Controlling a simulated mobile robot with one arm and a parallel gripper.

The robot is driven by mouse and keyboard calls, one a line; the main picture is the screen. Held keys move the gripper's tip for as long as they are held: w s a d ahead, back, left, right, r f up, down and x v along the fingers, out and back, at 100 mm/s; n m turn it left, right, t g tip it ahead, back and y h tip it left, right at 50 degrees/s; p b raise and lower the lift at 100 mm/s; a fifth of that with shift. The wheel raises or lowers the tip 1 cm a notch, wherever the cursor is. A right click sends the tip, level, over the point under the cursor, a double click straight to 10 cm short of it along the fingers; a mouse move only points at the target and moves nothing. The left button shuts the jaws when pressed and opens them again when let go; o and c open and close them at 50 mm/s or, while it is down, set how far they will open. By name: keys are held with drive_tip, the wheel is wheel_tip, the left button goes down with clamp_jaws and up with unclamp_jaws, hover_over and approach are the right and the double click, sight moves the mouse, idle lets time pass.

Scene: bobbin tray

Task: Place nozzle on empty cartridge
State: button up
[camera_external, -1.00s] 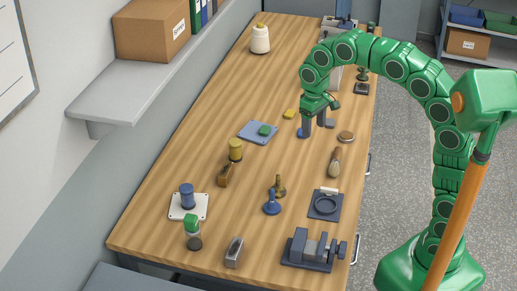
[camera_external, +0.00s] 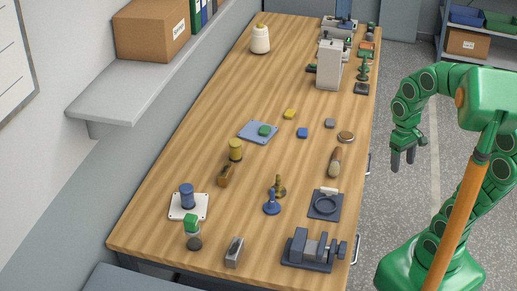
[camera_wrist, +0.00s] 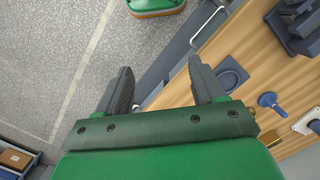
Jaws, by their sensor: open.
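A blue flared piece with a thin stem (camera_external: 272,204), shaped like a nozzle, stands on the wooden table, with a similar brass piece (camera_external: 280,187) just behind it. The blue one also shows in the wrist view (camera_wrist: 269,100). A clear blue cylinder (camera_external: 187,200) stands on a white plate. A green-topped cylinder (camera_external: 192,230) and a yellow cylinder (camera_external: 235,151) stand nearby. I cannot tell which is the empty cartridge. My gripper (camera_external: 403,165) is open and empty, off the table's right side over the floor; its parted fingers show in the wrist view (camera_wrist: 160,75).
Near the right edge are a vise (camera_external: 312,250), a dark plate with a ring (camera_external: 325,206) and a brush (camera_external: 334,162). A blue pad (camera_external: 250,130) bears a green block. A blue block (camera_external: 302,133) lies mid-table. The back left of the table is mostly clear.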

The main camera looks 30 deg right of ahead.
drive_tip(key=s+d+f, duration=0.2)
drive_tip(key=s, duration=0.4)
drive_tip(key=shift+s+d+f+m, duration=0.25)
drive_tip(key=shift+s+f+m, duration=0.05)
drive_tip(key=shift+s+f, duration=0.1)
idle(0.7)
